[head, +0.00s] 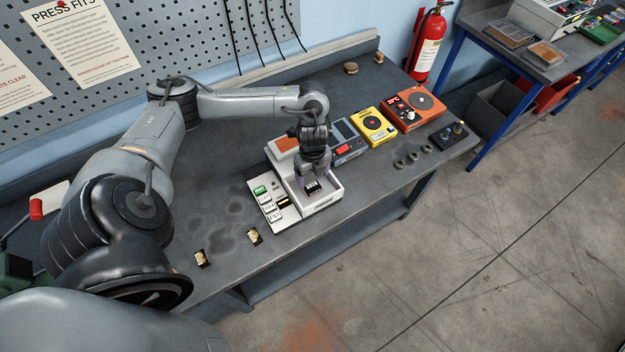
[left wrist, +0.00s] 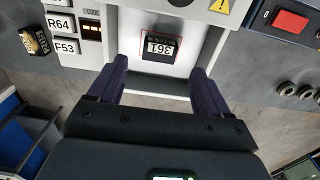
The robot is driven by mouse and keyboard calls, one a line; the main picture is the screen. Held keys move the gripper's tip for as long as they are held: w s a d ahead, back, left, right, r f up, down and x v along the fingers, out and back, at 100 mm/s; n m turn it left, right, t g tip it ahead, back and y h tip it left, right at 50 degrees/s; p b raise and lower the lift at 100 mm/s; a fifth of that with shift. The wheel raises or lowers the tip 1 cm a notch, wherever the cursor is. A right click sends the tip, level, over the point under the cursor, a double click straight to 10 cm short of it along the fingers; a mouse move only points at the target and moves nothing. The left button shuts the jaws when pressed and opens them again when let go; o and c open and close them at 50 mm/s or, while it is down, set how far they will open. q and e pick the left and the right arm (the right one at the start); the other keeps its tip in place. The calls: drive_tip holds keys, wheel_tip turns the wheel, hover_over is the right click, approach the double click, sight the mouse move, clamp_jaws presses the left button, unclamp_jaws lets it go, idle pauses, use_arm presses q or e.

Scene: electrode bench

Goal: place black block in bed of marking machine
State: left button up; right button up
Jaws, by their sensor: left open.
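The marking machine (head: 322,205) is a white unit on the grey bench, with a label panel on its left. A black block (left wrist: 161,48) with a white label lies flat in the machine's recessed bed, inside a thin red outline. It also shows in the head view (head: 313,188), just below the fingers. My left gripper (left wrist: 160,72) is open and empty over the front of the bed. Its two dark fingers stand apart on either side of the block's line, not touching it. The right gripper is not in view.
Two black blocks with gold faces (head: 254,236) (head: 202,259) lie on the bench left of the machine. To its right stand a grey device (head: 346,142), a yellow device (head: 373,126) and an orange device (head: 412,108), with several dark rings (head: 413,156) in front.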

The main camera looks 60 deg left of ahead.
sight(313, 186)
use_arm(q)
wheel_tip(313, 186, up, 6)
drive_tip(key=f+p, duration=0.1)
drive_tip(key=p, duration=0.2)
drive_tip(key=w+d+n+t+h, duration=0.15)
drive_tip(key=d+t, duration=0.25)
drive_tip(key=d, duration=1.2)
drive_tip(key=w+d+n+t+h, duration=0.1)
drive_tip(key=w+d+t+h, duration=0.15)
drive_tip(key=d, duration=1.25)
drive_tip(key=s+a+n+g+y, duration=0.1)
drive_tip(key=s+a+n+y, duration=0.1)
drive_tip(key=s+a+n, duration=0.2)
drive_tip(key=s+a+n+g+y, duration=0.1)
drive_tip(key=s+a+n, duration=0.3)
drive_tip(key=s+n, duration=0.5)
drive_tip(key=shift+s+a+r+g+y, duration=0.3)
drive_tip(key=shift+s+g+y, duration=0.15)
drive_tip(key=shift+s, duration=0.25)
drive_tip(key=shift+r, duration=0.1)
